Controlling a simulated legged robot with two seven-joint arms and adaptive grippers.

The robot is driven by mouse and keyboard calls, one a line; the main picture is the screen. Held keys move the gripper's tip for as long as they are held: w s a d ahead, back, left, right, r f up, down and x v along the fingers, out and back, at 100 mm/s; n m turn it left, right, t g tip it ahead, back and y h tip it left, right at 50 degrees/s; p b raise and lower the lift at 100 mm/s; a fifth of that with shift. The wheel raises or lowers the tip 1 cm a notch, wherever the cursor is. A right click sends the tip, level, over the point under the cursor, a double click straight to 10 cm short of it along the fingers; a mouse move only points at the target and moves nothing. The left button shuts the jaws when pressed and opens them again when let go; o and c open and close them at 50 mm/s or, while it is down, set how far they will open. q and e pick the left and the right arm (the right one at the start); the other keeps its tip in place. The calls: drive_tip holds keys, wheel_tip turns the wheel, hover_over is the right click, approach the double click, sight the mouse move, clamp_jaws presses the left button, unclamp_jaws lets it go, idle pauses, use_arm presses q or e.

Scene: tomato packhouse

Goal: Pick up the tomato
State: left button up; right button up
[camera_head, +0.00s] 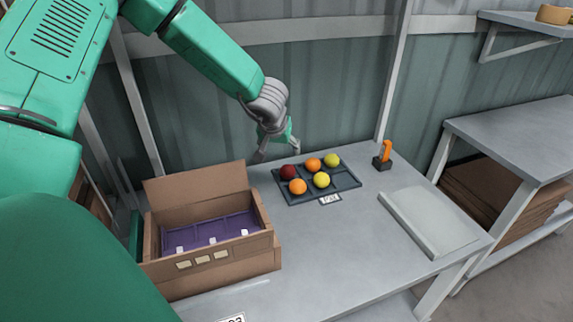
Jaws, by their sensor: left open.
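A dark tray (343,187) on the grey table holds several round fruits in its compartments. A dark red tomato (288,172) sits at the back left. Two orange ones stand out, one at the back middle (313,165) and one at the front left (298,187). Two yellow ones sit at the back right (332,160) and front middle (321,180). My left gripper (278,153) is open and empty, pointing down just behind and above the tray's back left, close to the red tomato but apart from the fruits. My right gripper is not in view.
An open cardboard box (222,262) with a purple divided insert stands left of the tray. An orange-and-black tool (384,155) and a pale flat slab (430,222) are to the right. The front middle of the table (340,255) is clear. A corrugated wall rises behind.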

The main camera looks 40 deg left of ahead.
sight(286, 167)
use_arm(q)
drive_tip(key=x, duration=0.2)
drive_tip(key=b+x, duration=0.1)
drive_tip(key=x, duration=0.5)
drive_tip(key=shift+d+f+b, duration=0.25)
drive_tip(key=shift+d+b, duration=0.15)
drive_tip(key=shift+w+a+f, duration=0.1)
drive_tip(key=shift+a+f, duration=0.2)
drive_tip(key=shift+f, duration=0.15)
drive_tip(key=x, duration=0.1)
drive_tip(key=b+x, duration=0.1)
drive_tip(key=x, duration=0.1)
drive_tip(key=shift+w+d+f, duration=0.1)
drive_tip(key=shift+w+f, duration=0.05)
drive_tip(key=shift+f, duration=0.2)
drive_tip(key=shift+w+f, duration=0.3)
drive_tip(key=shift+f, duration=0.05)
drive_tip(key=shift+r, duration=0.1)
drive_tip(key=c, duration=0.9)
